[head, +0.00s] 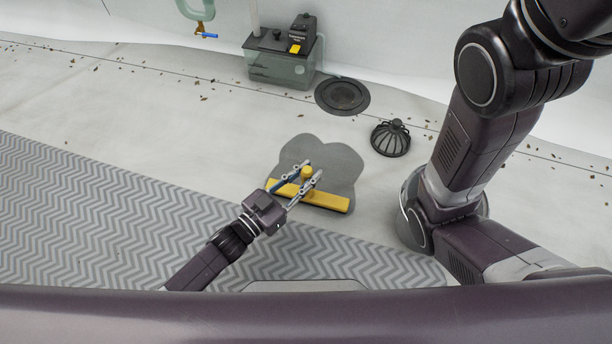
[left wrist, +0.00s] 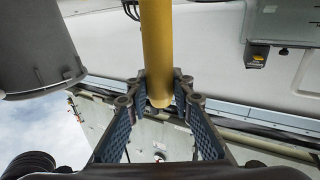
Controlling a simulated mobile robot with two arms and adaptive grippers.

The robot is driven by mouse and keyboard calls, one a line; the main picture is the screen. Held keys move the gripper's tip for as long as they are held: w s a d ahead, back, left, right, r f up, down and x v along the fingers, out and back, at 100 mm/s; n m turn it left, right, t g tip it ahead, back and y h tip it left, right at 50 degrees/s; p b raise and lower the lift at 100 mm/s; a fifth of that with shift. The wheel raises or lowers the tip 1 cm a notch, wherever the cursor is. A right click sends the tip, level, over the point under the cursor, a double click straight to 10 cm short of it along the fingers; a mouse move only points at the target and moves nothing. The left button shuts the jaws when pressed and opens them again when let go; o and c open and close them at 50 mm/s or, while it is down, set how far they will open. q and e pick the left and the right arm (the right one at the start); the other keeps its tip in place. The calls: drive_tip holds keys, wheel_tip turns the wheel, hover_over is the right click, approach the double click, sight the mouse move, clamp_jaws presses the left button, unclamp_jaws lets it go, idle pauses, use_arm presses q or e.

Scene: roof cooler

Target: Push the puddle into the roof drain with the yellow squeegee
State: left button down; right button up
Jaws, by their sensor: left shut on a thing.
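The yellow squeegee (head: 323,199) has its wide yellow head on the near part of the dark grey puddle (head: 335,157). My left gripper (head: 304,174) is over the puddle, shut on the squeegee's handle; the yellow handle (left wrist: 157,50) also runs between the fingers (left wrist: 158,92) in the left wrist view. The round dark roof drain (head: 342,95) lies beyond the puddle, slightly to the right, apart from it. My right arm crosses the right side of the head view, but its gripper is not seen.
A black domed strainer (head: 390,138) sits on the roof right of the drain. A grey-green box unit (head: 281,62) stands left of the drain by the white wall. A zigzag-patterned walkway mat (head: 120,215) covers the near left. Dry leaf bits are scattered about. The roof between puddle and drain looks clear.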

use_arm(q)
drive_tip(key=shift+w+d+f+b, duration=0.1)
drive_tip(key=shift+w+d+b, duration=0.15)
drive_tip(key=shift+w, duration=0.6)
drive_tip(key=shift+w+d+b, duration=0.15)
drive_tip(key=shift+w+d, duration=0.15)
drive_tip(key=shift+w, duration=0.5)
drive_tip(key=shift+w+d+b, duration=0.25)
drive_tip(key=shift+w, duration=0.6)
drive_tip(key=shift+w+d+b, duration=0.2)
drive_tip(key=shift+w+d, duration=0.05)
drive_tip(key=shift+w, duration=0.6)
drive_tip(key=shift+w+d+b, duration=0.3)
drive_tip(key=shift+w+b, duration=0.1)
drive_tip(key=shift+w, duration=0.45)
drive_tip(key=shift+w+d+b, duration=0.3)
drive_tip(key=shift+w+b, duration=0.05)
drive_tip(key=shift+w, duration=0.45)
